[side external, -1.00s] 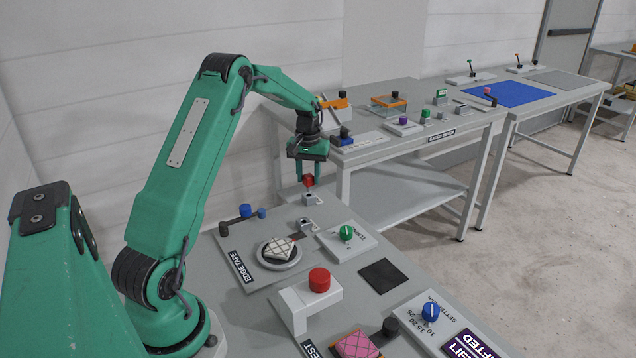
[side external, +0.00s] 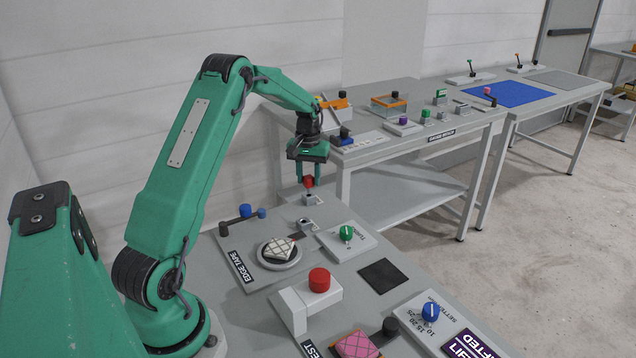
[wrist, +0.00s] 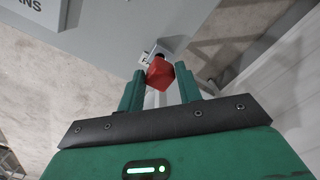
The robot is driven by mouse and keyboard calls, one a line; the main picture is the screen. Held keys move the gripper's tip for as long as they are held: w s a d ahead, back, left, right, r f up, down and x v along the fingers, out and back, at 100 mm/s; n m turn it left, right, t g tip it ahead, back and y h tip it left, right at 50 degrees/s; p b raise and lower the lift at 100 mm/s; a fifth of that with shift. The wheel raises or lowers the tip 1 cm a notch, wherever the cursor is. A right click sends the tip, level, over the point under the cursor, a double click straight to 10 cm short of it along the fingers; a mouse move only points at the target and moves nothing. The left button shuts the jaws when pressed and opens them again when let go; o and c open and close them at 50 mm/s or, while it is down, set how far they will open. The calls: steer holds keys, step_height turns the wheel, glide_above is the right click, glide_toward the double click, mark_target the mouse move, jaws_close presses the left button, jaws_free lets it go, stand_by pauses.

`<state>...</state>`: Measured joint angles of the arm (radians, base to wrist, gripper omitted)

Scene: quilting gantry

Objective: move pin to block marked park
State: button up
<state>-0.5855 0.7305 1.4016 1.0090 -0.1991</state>
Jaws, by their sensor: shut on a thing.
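The pin (side external: 308,181) has a red knob for a head. My gripper (side external: 308,179) points down and is shut on this red head. In the wrist view the red head (wrist: 159,72) sits between the two green fingertips (wrist: 160,86). A small pale block (side external: 309,199) stands right below the pin at the far edge of the bench. Whether the pin's lower end is in its hole or just above cannot be told. A second small block (side external: 306,226) stands nearer, beside the edge tape plate. The word park is not readable on either block.
The round turntable with a quilted patch (side external: 279,248), a green knob plate (side external: 346,239) and a red button on a raised stand (side external: 319,281) are nearby on the bench. A blue-ended lever (side external: 246,211) is left of the blocks. A second table (side external: 420,120) stands behind.

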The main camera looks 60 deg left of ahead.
mark_target(309, 177)
steer(key=shift+f, duration=1.45)
steer(key=o, duration=1.2)
steer(key=shift+c, duration=0.2)
steer(key=shift+r, duration=0.1)
steer(key=shift+r, duration=3.85)
